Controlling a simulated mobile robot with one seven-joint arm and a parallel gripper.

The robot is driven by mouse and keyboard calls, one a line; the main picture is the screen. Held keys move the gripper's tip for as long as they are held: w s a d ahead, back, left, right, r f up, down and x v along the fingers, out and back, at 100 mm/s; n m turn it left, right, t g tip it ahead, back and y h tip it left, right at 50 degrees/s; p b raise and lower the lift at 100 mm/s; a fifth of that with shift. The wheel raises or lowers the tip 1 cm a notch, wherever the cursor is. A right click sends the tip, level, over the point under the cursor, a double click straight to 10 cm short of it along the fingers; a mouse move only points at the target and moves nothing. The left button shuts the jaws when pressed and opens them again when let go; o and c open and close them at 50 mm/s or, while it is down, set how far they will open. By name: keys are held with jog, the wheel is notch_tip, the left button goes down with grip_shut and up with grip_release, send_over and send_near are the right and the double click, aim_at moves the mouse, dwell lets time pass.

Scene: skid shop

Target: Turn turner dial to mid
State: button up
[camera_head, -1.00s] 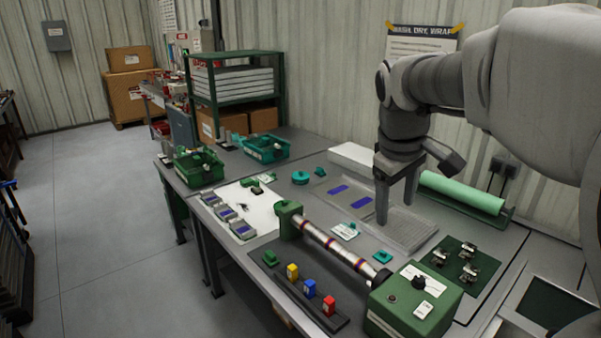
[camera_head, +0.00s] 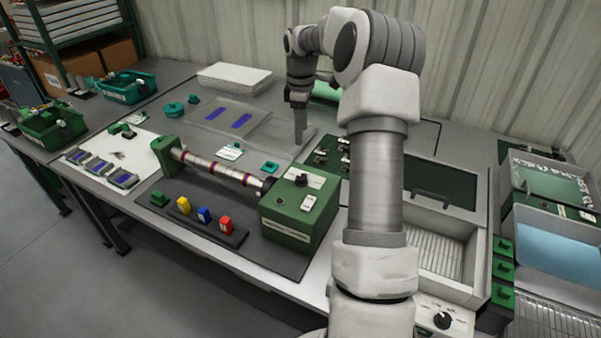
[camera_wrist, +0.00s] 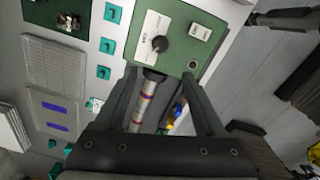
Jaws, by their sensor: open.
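The turner is a green box (camera_head: 290,228) on the bench, with a banded rod (camera_head: 222,170) running left from it to a green end support (camera_head: 165,153). Its black dial (camera_head: 301,180) sits on a white label on top of the box. In the wrist view the dial (camera_wrist: 159,44) shows ahead of my gripper, between the finger lines, with a printed label too small to read. My gripper (camera_head: 300,138) hangs fingers down behind the turner, over the back of the bench. In the wrist view my gripper (camera_wrist: 165,88) has its two fingers spread apart, with nothing between them touching.
A rack of coloured bottles (camera_head: 204,215) stands in front of the rod. A second dial (camera_head: 442,320) is on a white unit at lower right. A tray (camera_head: 560,245) with blue liquid stands at right. Green bins (camera_head: 125,88) are at back left.

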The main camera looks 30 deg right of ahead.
aim_at(301, 177)
notch_tip(301, 177, down, 16)
jog(key=shift+w+f, duration=0.15)
dwell(0.3)
grip_shut()
